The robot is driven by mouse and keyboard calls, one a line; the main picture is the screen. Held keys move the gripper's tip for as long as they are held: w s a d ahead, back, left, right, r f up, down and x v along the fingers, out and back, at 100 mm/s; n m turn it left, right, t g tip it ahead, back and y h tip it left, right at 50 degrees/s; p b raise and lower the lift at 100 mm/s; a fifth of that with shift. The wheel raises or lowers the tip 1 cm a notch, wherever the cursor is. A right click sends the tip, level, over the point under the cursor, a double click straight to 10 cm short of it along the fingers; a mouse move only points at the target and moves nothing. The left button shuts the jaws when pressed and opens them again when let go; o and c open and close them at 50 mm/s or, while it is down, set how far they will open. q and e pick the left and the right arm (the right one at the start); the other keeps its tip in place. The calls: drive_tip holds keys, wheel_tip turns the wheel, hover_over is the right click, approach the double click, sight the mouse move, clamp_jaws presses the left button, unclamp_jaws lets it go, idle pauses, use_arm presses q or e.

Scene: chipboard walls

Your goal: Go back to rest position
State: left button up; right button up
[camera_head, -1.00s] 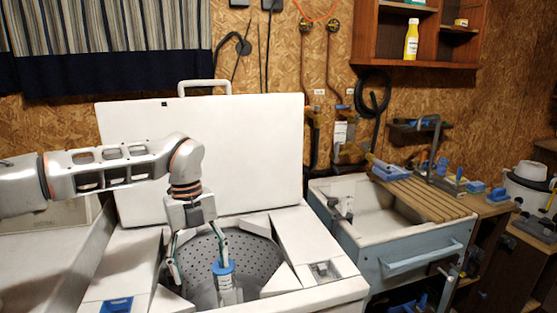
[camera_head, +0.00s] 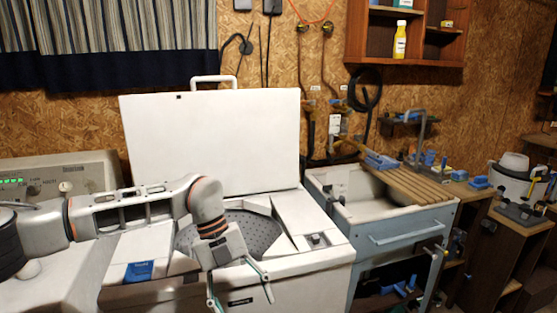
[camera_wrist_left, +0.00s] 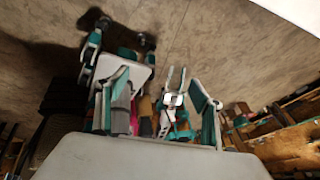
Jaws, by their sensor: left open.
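My left gripper (camera_head: 241,298) is open and points down, in front of the top-loading washing machine's front edge. Nothing shows between its teal fingers in the head view. My left arm comes in from the left, across the front of the machine. In the left wrist view, the open fingers (camera_wrist_left: 160,108) stand apart over the floor, with teal and white parts below that I cannot identify. The washing machine's white lid (camera_head: 215,140) stands open, and the grey perforated drum (camera_head: 262,228) is partly hidden by my arm. My right gripper is not seen.
A second machine with a control panel (camera_head: 60,180) stands at the left. A blue-grey sink cabinet (camera_head: 395,238) with a wooden drainboard (camera_head: 410,183) is to the right. A shelf (camera_head: 440,45) with a yellow bottle (camera_head: 400,40) hangs above. Bare floor (camera_wrist_left: 240,50) shows in the wrist view.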

use_arm(q)
drive_tip(key=s+d+m+g+h, duration=0.25)
drive_tip(key=s+d+h, duration=0.6)
drive_tip(key=d, duration=0.65)
drive_tip(key=s+d+r+n+t+h, duration=0.35)
drive_tip(key=d+r+n+h, duration=0.25)
drive_tip(key=h, duration=0.2)
drive_tip(key=w+a+f+n+t+y, duration=0.4)
drive_tip(key=a+f+n+t+y, duration=0.1)
drive_tip(key=a+f+n+t, duration=0.3)
drive_tip(key=w+a+f+n+t+y, duration=0.4)
drive_tip(key=w+a+f+n+t, duration=0.15)
drive_tip(key=a+n+t, duration=0.4)
drive_tip(key=s+a+f+n+g+y, duration=0.2)
drive_tip(key=s+a+f+n+y, duration=0.1)
drive_tip(key=s+a+f, duration=0.5)
drive_tip(key=s+a+f+n+g+y, duration=0.2)
drive_tip(key=s+a+f+n+y, duration=0.2)
drive_tip(key=s+a+f, duration=0.4)
wheel_tip(320, 180, down, 6)
drive_tip(key=shift+a+r+y, duration=0.1)
drive_tip(key=shift+a+y, duration=0.15)
drive_tip(key=shift+y, duration=0.6)
